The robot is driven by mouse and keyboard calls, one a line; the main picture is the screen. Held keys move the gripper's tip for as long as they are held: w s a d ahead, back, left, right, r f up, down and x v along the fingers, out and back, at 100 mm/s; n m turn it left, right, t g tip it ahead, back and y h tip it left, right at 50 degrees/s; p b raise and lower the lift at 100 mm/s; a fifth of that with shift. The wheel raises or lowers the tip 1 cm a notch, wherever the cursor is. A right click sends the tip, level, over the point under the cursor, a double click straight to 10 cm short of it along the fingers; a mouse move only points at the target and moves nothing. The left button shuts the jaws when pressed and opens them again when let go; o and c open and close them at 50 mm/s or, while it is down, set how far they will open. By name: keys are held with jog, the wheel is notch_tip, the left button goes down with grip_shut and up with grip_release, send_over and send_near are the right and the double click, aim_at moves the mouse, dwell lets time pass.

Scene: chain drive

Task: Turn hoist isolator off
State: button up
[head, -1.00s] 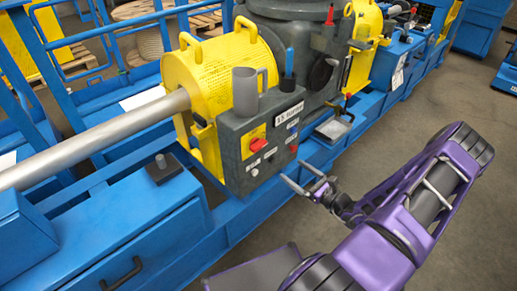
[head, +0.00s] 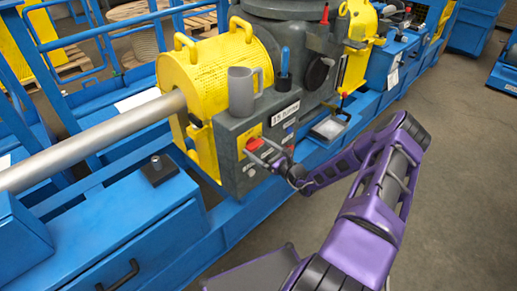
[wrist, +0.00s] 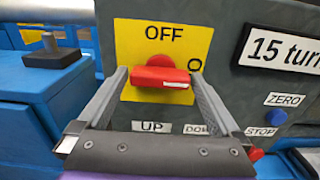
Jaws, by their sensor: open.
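The hoist isolator is a red rotary handle (wrist: 160,76) on a yellow plate (wrist: 130,40) on the grey control box. In the wrist view its bar lies level, with a white mark at its right end. "OFF" is printed above it; at right an "O" shows and the rest of that label is hidden by a finger. My gripper (wrist: 160,90) is open, one finger on each side of the handle; contact cannot be told. In the head view my gripper (head: 262,155) is at the box front, partly covering the red handle (head: 255,144).
Below the plate are "UP" and partly hidden "DOWN" labels. A blue ZERO button (wrist: 278,116) and a STOP label (wrist: 266,132) are at right. A grey mug (head: 241,92) and a blue-handled tool (head: 284,70) are on top of the box.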

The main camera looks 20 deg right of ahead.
jog(key=c, duration=1.1)
jog(key=shift+o, duration=0.2)
jog(key=shift+n, duration=0.3)
jog(key=n, duration=0.3)
jog(key=shift+n+p, duration=0.3)
jog(key=shift+n, duration=0.1)
jog(key=n, duration=0.9)
jog(key=shift+f+b, duration=0.1)
jog(key=shift+b, duration=0.3)
jog(key=shift+n+b, duration=0.65)
jog(key=shift+n, duration=1.55)
